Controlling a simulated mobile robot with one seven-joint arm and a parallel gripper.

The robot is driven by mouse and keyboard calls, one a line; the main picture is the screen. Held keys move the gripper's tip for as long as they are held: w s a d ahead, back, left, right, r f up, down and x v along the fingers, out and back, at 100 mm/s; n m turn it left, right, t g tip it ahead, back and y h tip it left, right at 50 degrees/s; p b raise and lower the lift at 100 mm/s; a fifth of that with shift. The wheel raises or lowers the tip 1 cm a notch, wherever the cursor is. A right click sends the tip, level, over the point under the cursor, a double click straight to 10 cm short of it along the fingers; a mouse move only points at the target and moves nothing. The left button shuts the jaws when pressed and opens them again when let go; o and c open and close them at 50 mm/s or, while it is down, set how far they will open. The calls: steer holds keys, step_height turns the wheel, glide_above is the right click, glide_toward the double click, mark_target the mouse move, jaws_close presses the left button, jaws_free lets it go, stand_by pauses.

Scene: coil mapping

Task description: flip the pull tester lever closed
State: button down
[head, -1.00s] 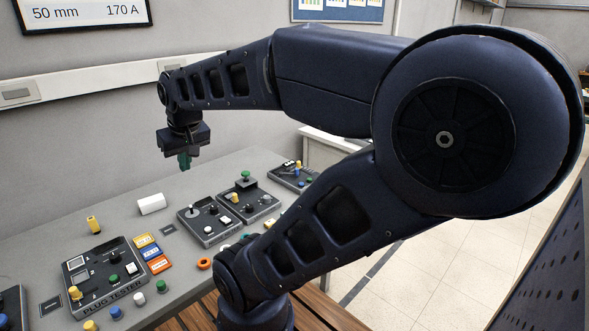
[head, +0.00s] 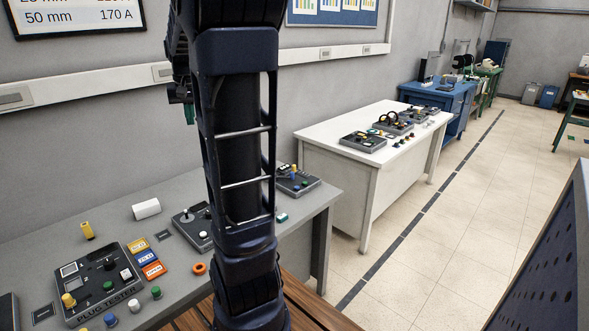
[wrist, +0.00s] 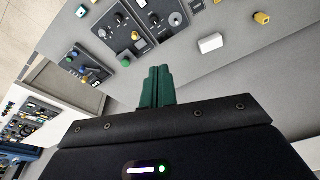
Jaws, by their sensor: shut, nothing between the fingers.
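I cannot read a pull tester label in any view. A dark tester box (head: 193,226) with a light round knob stands on the grey bench, partly hidden by my arm. A box with a blue and yellow handle (head: 295,182) stands at the bench's right end and also shows in the wrist view (wrist: 87,64). A box with a green knob (wrist: 123,38) shows between them in the wrist view; my arm hides it in the head view. My gripper (head: 189,113) has green fingers, shut and empty, above the bench; they also show in the wrist view (wrist: 157,84).
The plug tester (head: 92,283) sits front left, with yellow, blue and orange cards (head: 146,257) beside it. A white block (head: 146,209) and a yellow cylinder (head: 87,230) lie behind. A white table (head: 345,160) stands right, beyond a gap.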

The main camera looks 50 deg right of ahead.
steer(key=w+d+f+m+g, duration=0.1)
steer(key=w+d+f+m, duration=0.3)
steer(key=d, duration=0.6)
steer(key=w+d+f+n+y, duration=0.15)
steer(key=w+d, duration=0.35)
steer(key=d, duration=0.5)
steer(key=w+d+f+m+g+h, duration=0.15)
steer(key=w+d+f, duration=0.3)
steer(key=d, duration=0.55)
steer(key=s+d+f+m+y, duration=0.1)
steer(key=s+d+f+m, duration=0.1)
steer(key=d+f, duration=0.8)
steer(key=s+d+f+m+y, duration=0.2)
steer(key=s+d+f, duration=0.2)
steer(key=d+f, duration=0.6)
steer(key=d+g, duration=0.1)
steer(key=d, duration=0.6)
steer(key=shift+d+m, duration=0.4)
steer(key=shift+f, duration=0.15)
